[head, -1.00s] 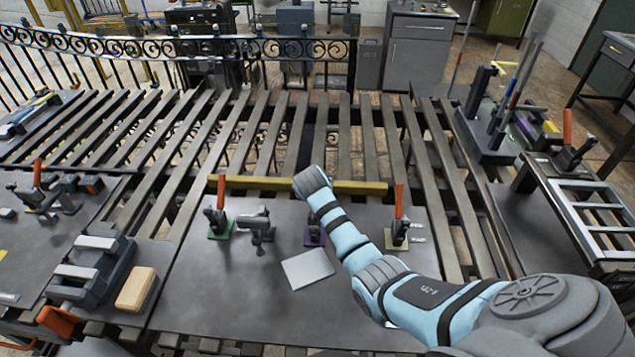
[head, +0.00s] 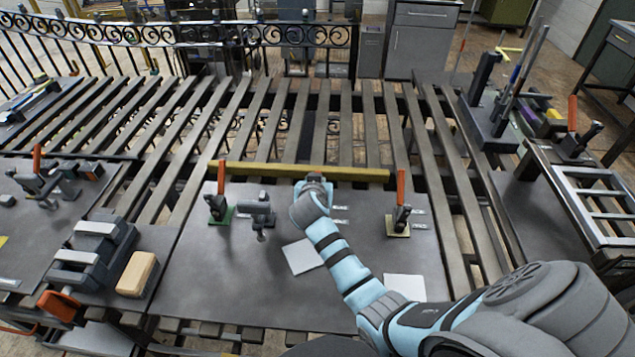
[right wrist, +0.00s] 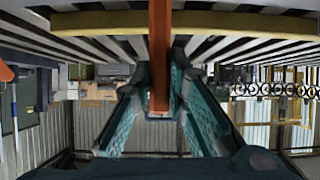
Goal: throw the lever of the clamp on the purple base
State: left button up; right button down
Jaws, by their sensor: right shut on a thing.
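My right arm reaches over the middle of the workbench in the head view, its gripper (head: 314,183) at the middle clamp's place. That clamp and its purple base are hidden behind my wrist there. In the right wrist view, the orange lever (right wrist: 159,45) stands between the teal fingers of my right gripper (right wrist: 160,85), which is shut on it. A clamp on a green base (head: 221,214) stands to the left with its orange lever upright. A clamp on a yellowish base (head: 397,229) stands to the right, lever also upright. My left gripper is not in view.
A long yellow bar (head: 270,170) lies behind the clamps. A grey fixture (head: 258,212) stands beside the green base. Two pale sheets, one left (head: 302,257) and one right (head: 405,288) of my forearm, lie on the metal plate (head: 215,290). The plate's front left is clear.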

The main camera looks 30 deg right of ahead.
jog(key=c, duration=1.6)
grip_release()
jog(key=shift+r, duration=0.1)
jog(key=shift+o, duration=0.2)
jog(key=v, duration=0.7)
jog(key=shift+s+a, duration=0.15)
jog(key=shift+s, duration=0.1)
